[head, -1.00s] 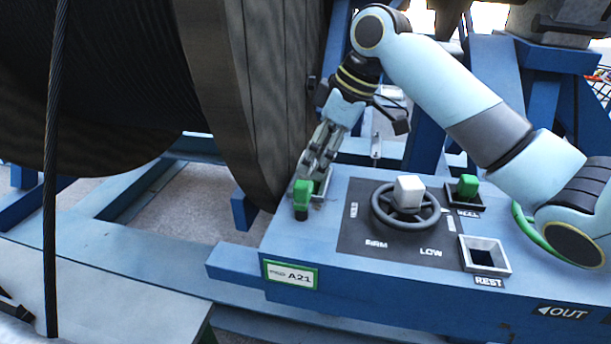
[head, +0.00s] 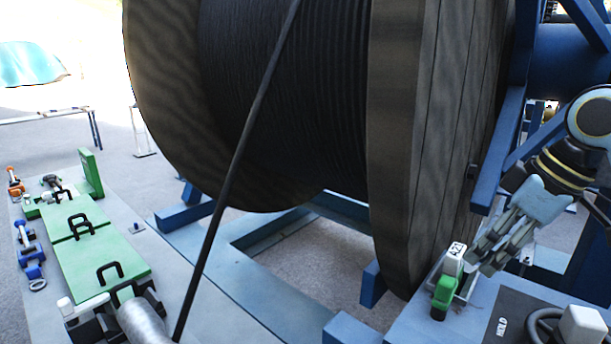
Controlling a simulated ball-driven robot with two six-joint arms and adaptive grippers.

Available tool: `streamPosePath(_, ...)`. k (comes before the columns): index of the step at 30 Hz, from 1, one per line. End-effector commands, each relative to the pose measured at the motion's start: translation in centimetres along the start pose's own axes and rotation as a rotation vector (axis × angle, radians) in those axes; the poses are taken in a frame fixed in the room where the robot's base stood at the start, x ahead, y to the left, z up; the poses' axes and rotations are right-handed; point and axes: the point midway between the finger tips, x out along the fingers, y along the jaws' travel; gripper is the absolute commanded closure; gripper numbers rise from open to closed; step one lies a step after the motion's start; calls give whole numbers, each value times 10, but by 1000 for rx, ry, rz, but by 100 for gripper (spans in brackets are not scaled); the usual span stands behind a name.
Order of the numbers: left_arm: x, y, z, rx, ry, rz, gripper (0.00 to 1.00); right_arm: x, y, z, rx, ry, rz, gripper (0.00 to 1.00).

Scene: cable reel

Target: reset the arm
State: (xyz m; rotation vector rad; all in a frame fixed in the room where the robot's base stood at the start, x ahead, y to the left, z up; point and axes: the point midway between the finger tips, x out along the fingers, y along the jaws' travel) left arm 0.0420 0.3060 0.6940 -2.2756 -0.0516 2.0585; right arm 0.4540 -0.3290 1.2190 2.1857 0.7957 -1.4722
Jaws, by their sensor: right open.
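My right gripper (head: 486,252) comes in from the right edge with its fingers pointing down and left. Its jaws are open. The tips are close beside a small white block with a dark mark (head: 455,256) and a green knob (head: 443,291) on the blue control panel (head: 405,328). I cannot tell whether the fingertips touch the white block.
A large cable reel (head: 400,130) fills the middle, left of my right gripper. A dark cable (head: 238,160) runs down from it. A grey bench with green plates (head: 105,265) stands at left. A handwheel (head: 541,325) shows at lower right.

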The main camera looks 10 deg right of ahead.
Motion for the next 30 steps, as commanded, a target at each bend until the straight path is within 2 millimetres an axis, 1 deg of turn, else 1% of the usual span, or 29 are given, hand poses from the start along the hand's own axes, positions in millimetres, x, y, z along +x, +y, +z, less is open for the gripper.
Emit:
streamPosePath(1, 0, 0, 0, 0, 0, 0, 60, 14, -16, 9, 19, -11, -1, 50)
streamPosePath(2, 0, 0, 0, 0, 0, 0, 60, 23, -26, 16, 38, -18, 5, 50)
streamPosePath(3, 0, 0, 0, 0, 1, 1, 60, 35, -42, 26, 68, -28, 17, 50)
streamPosePath(5, 0, 1, -1, -1, 1, 1, 60, 51, -68, 44, 124, -41, 44, 50)
streamPosePath(6, 0, 1, -1, -1, 1, 1, 60, 58, -84, 56, 163, -48, 64, 50)
streamPosePath(9, 0, 1, -1, -1, 2, 1, 60, 66, -115, 80, 254, -58, 113, 50)
streamPosePath(12, 0, 1, 0, -1, 1, 1, 60, 67, -138, 101, 336, -68, 158, 50)
streamPosePath(15, 0, 1, 1, -1, -1, 1, 60, 63, -157, 119, 410, -75, 200, 50)
streamPosePath(19, 0, 0, 1, 0, 0, 1, 60, 53, -176, 142, 502, -89, 258, 50)
streamPosePath(22, 0, 0, 0, 0, 0, 1, 60, 42, -189, 160, 573, -101, 305, 50)
streamPosePath(23, 6, 1, 1, 0, 0, 1, 60, 55, -186, 163, 574, -104, 307, 50)
streamPosePath(24, 12, 1, 0, 0, 3, 0, 60, 72, -182, 167, 572, -109, 306, 50)
streamPosePath(29, 31, 1, 6, 1, -4, -1, 60, 128, -174, 186, 575, -124, 300, 50)
streamPosePath(30, 36, 2, 7, 1, -4, -1, 60, 143, -173, 192, 577, -129, 298, 50)
